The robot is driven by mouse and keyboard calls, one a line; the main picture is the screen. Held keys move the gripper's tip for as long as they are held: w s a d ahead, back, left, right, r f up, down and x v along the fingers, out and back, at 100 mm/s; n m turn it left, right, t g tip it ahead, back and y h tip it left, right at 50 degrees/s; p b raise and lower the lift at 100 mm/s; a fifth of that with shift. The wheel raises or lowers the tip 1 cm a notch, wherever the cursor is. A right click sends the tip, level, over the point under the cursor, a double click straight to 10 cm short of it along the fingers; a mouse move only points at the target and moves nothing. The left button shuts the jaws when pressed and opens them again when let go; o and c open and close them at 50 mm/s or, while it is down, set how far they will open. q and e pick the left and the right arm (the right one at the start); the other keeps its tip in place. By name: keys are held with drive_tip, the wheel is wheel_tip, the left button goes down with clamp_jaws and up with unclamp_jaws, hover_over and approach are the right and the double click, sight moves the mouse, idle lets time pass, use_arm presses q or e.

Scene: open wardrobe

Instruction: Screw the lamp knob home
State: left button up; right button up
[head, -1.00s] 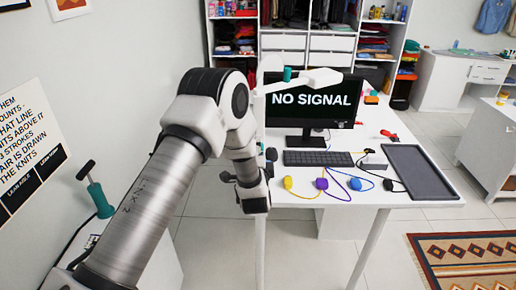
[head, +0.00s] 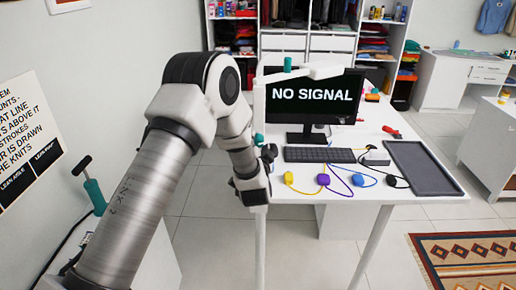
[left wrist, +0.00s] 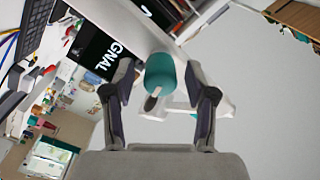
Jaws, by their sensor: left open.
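The white lamp (head: 259,110) stands at the left edge of the desk, with a post and a jointed top arm. A teal knob (head: 259,139) shows low on its post, partly behind my left gripper (head: 267,153). In the left wrist view a teal knob (left wrist: 160,72) with a pale stem lies between the two dark fingers. The fingers are open, with a gap on each side of it; I cannot tell its depth. Another teal piece (head: 287,64) sits at the lamp's top joint. My right gripper is not in view.
The desk (head: 340,185) holds a monitor (head: 313,96), a keyboard (head: 318,155), a grey tray (head: 424,170) and coloured plugs on cables. A teal-handled tool (head: 92,190) stands at the left. Open floor lies left of the desk.

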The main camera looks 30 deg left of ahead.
use_arm(q)
drive_tip(key=n+b, duration=0.2)
drive_tip(key=n, duration=0.1)
drive_tip(key=shift+f, duration=0.2)
drive_tip(key=n+b, duration=0.3)
drive_tip(key=n, duration=0.1)
drive_tip(key=shift+b, duration=0.3)
drive_tip(key=shift+n+b, duration=0.8)
drive_tip(key=shift+n, duration=0.7)
drive_tip(key=shift+r, duration=0.2)
